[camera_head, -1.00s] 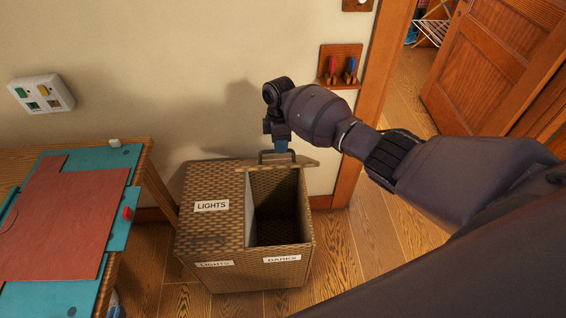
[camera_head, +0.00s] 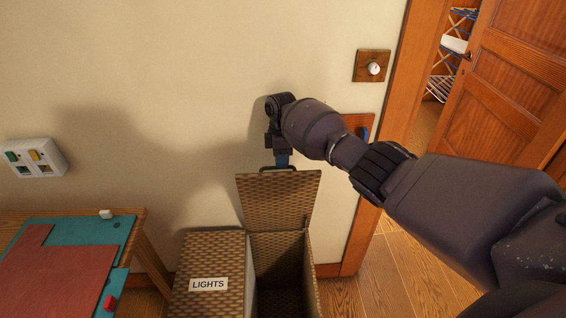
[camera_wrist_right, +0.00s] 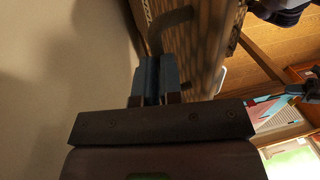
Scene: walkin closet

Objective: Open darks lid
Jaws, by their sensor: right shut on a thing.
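The woven hamper (camera_head: 208,254) stands against the wall, its left lid shut and labelled LIGHTS. The darks lid (camera_head: 280,200) stands raised, close to upright, at the back of the right compartment, which is open below it. My right gripper (camera_head: 283,164) is at the lid's top edge, shut on its dark handle (camera_head: 291,169). In the right wrist view the blue-grey fingers (camera_wrist_right: 156,78) are close together at the handle (camera_wrist_right: 170,28), with the woven lid (camera_wrist_right: 195,50) alongside. The DARKS label seen earlier is out of frame. My left gripper is not in view.
A table (camera_head: 143,243) with a teal and red board (camera_head: 60,262) stands at the left. A white switch panel (camera_head: 33,158) is on the wall. A dial plate (camera_head: 372,66) is beside the door frame (camera_head: 392,120). Wooden floor (camera_head: 395,280) is free at the right.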

